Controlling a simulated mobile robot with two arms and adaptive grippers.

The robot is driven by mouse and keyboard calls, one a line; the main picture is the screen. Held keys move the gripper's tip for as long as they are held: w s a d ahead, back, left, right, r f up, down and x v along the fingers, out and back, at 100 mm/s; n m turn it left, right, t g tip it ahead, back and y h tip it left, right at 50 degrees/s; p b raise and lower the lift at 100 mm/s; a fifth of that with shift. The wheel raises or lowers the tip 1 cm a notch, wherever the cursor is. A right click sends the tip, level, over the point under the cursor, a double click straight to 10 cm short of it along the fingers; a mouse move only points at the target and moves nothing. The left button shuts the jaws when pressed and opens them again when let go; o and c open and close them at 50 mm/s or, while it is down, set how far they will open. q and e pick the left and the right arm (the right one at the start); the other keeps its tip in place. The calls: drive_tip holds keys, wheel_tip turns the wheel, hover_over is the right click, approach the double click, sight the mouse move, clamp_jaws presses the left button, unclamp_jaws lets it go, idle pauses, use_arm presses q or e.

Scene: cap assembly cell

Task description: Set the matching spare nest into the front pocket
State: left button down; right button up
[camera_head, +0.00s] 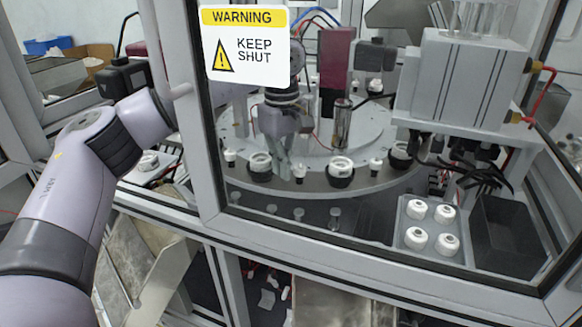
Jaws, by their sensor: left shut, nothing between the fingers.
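My left gripper (284,163) is shut and empty, pointing down over the front part of the round turntable (225,134), seen through the glass. White ring-shaped nests in dark bases sit on the turntable rim: one (260,166) just left of the fingertips, one (341,170) to their right, another (400,155) farther right. A small white-topped peg (299,172) stands close to the fingertips; I cannot tell whether they touch. One more white ring piece (148,162) lies outside the glass at left, partly hidden by my arm. I cannot tell which piece is the matching spare or make out an empty front pocket. My right gripper is out of view.
A glass door with a grey frame (205,150) and a warning sign (246,46) stands in front. A grey tray (431,225) with several white round parts and an empty dark bin (507,236) are at right. A grey machine block (462,80) overhangs the turntable's right side.

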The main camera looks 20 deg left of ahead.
use_arm(q)
drive_tip(key=shift+w+a, duration=0.1)
drive_tip(key=shift+a, duration=0.7)
drive_tip(key=shift+w, duration=0.1)
drive_tip(key=shift+d, duration=0.1)
drive_tip(key=shift+w+a+r+p, duration=0.2)
drive_tip(key=shift+a+p, duration=0.25)
drive_tip(key=shift+a, duration=0.2)
drive_tip(key=shift+d, duration=0.15)
drive_tip(key=shift+f, duration=0.1)
